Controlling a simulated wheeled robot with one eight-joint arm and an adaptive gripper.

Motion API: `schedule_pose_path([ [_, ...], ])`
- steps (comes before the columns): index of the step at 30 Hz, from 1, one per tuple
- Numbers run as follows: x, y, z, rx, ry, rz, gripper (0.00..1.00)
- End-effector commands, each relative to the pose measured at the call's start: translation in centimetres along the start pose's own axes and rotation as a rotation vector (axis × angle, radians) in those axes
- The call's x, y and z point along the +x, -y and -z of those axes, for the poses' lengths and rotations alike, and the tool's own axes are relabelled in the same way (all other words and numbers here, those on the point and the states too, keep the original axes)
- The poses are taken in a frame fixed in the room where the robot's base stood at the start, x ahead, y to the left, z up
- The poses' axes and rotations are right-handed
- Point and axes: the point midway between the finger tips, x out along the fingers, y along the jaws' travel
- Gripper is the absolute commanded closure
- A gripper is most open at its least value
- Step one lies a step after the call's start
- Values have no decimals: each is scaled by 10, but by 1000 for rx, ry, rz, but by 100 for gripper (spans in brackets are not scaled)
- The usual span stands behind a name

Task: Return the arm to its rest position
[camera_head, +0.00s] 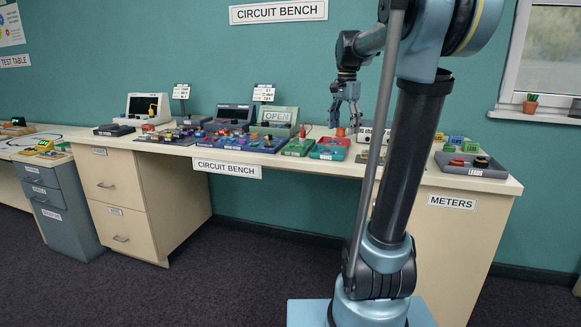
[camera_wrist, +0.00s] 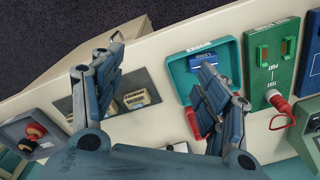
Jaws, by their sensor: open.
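My gripper (camera_head: 346,108) hangs above the circuit bench, fingers pointing down, in the head view. The left finger is over a dark tray with small labelled blocks (camera_wrist: 132,98). The right finger is over a teal and red box (camera_wrist: 192,66) and covers part of it. My arm rises in front of the right part of the bench in the head view and hides some of it.
The circuit bench (camera_head: 340,172) carries several trays and devices. A grey tray (camera_head: 480,171) with meter parts is at its right end. A window sill (camera_head: 540,117) holds a small plant. Dark floor is open in front.

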Motion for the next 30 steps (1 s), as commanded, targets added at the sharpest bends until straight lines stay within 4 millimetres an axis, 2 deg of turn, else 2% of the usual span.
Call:
schedule_pose_path([
  [5, 23, -37, -27, -120, -15, 16, 32],
  [14, 82, -105, -78, -371, -50, 43, 32],
  [24, 167, -175, -132, -656, -99, 64, 32],
  [30, 221, -209, -159, -814, -129, 70, 32],
])
